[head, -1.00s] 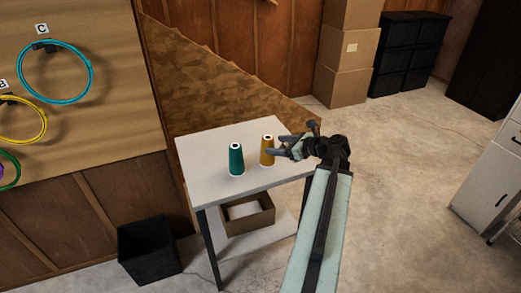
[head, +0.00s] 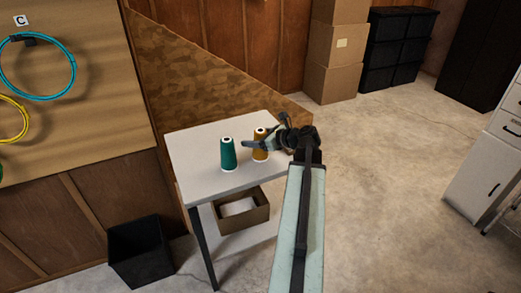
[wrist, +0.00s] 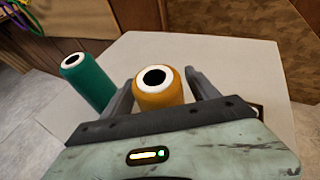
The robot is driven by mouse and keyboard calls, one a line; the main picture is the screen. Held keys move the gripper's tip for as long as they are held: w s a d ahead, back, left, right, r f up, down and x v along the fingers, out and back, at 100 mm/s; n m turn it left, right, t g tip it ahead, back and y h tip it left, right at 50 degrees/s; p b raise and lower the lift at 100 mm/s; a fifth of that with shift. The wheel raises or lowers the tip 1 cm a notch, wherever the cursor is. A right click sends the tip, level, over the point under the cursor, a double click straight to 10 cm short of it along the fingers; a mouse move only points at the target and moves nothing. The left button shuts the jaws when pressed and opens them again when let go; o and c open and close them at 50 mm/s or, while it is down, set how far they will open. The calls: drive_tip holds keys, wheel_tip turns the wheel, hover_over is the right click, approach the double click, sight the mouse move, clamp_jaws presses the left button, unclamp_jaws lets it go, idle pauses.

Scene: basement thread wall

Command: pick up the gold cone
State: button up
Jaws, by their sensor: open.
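The gold cone (head: 260,152) stands upright on a small white-topped table (head: 190,150), partly hidden behind my gripper in the head view. In the wrist view the gold cone (wrist: 160,88) stands between the two fingers of my open gripper (wrist: 161,92), its white top ring and dark hole facing the camera. I cannot tell whether either finger touches it. A green cone (head: 228,155) stands upright to the left of the gold one. In the wrist view the green cone (wrist: 90,82) is just outside the left finger.
A black bin (head: 140,255) stands on the floor at left. Coloured rings hang on the board, including a blue ring (head: 73,75).

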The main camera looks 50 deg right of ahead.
clamp_jaws()
drive_tip(key=shift+r, duration=0.1)
drive_tip(key=shift+r, duration=0.15)
